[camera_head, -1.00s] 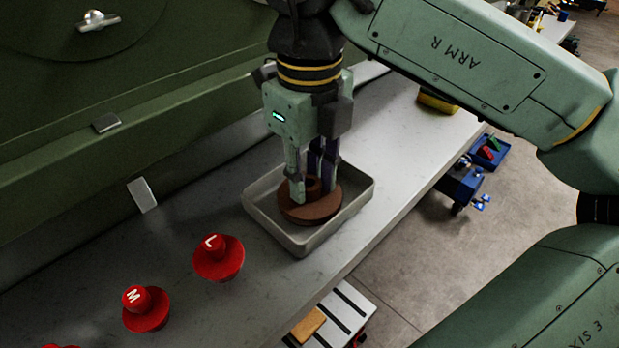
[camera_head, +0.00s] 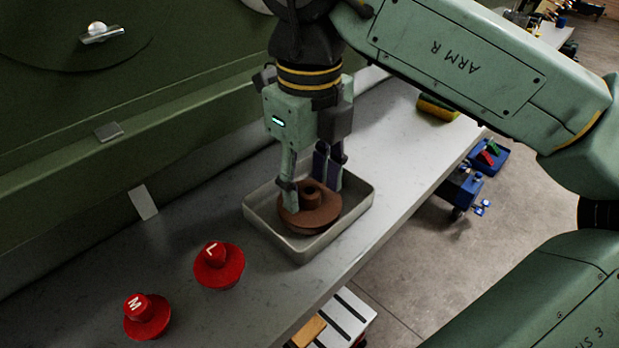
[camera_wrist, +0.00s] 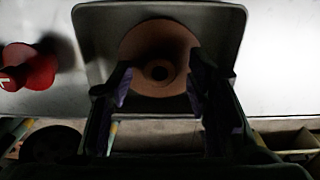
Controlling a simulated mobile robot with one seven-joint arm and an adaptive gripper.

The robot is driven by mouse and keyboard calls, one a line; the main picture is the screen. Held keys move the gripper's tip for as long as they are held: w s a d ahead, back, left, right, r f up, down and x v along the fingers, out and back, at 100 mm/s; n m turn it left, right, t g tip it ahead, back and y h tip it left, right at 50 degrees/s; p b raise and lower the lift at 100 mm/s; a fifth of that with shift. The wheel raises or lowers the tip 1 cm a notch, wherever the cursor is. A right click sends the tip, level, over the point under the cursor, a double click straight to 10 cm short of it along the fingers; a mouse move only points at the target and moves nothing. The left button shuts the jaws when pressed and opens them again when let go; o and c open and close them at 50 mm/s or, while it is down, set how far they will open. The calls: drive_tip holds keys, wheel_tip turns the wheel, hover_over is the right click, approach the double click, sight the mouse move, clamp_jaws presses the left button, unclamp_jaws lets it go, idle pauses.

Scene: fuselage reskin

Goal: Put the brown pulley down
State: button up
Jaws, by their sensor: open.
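The brown pulley (camera_head: 311,212) is a round disc with a raised hub and lies in the grey metal tray (camera_head: 258,222) on the workbench. It also shows in the wrist view (camera_wrist: 158,42), inside the tray (camera_wrist: 98,72). My gripper (camera_head: 312,198) is open, with one finger on each side of the pulley's hub. The wrist view shows the fingers (camera_wrist: 160,85) spread apart with the pulley between and beyond them. Whether a finger touches the pulley cannot be told.
Red knobs marked L (camera_head: 218,265) and M (camera_head: 147,317) stand on the bench (camera_head: 215,210) left of the tray. A green machine wall (camera_head: 90,190) rises behind. A yellow sponge-like object (camera_head: 437,108) lies farther along the bench. The bench's front edge is close to the tray.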

wheel_tip(320, 180, up, 12)
drive_tip(key=p, duration=0.7)
drive_tip(key=shift+f, duration=0.2)
